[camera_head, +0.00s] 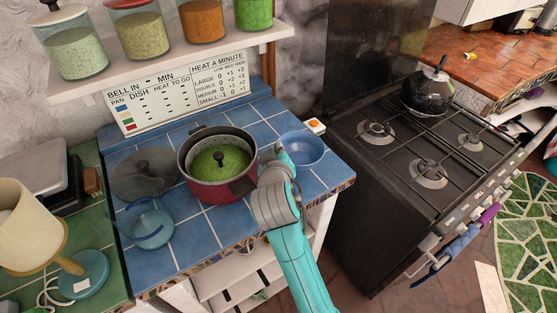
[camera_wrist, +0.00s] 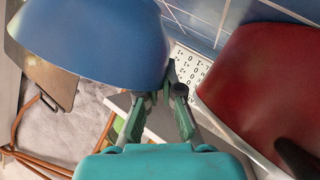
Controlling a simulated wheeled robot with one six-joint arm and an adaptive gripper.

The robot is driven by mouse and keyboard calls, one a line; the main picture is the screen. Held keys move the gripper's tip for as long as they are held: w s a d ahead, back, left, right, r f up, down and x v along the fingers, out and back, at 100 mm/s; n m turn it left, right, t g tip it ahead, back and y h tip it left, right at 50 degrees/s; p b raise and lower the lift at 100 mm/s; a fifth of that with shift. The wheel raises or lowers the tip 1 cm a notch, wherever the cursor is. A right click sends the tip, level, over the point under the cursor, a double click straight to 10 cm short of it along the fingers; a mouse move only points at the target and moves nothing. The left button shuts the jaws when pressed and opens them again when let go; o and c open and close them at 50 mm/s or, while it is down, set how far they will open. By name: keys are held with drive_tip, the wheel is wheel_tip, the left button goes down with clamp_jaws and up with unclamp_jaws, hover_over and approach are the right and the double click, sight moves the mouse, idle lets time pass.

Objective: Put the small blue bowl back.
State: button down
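The small blue bowl (camera_head: 303,150) is upright over the right end of the blue-tiled counter, right of the red pot. I cannot tell whether it touches the tiles. My gripper's wrist covers its left side and hides the fingertips in the head view. In the wrist view the bowl (camera_wrist: 90,38) fills the upper left. My gripper (camera_wrist: 166,92) has its fingers drawn close together at the bowl's rim and appears shut on it. The exact contact is partly hidden.
The red pot (camera_head: 212,190) with green contents stands close left of my gripper; it also shows in the wrist view (camera_wrist: 265,85). The stove (camera_head: 400,160) is on the right.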

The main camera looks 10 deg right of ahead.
drive_tip(key=shift+f, duration=1.8)
drive_tip(key=shift+f, duration=0.1)
drive_tip(key=c, duration=1.3)
unclamp_jaws()
drive_tip(key=v, duration=1.2)
drive_tip(key=shift+s, duration=0.1)
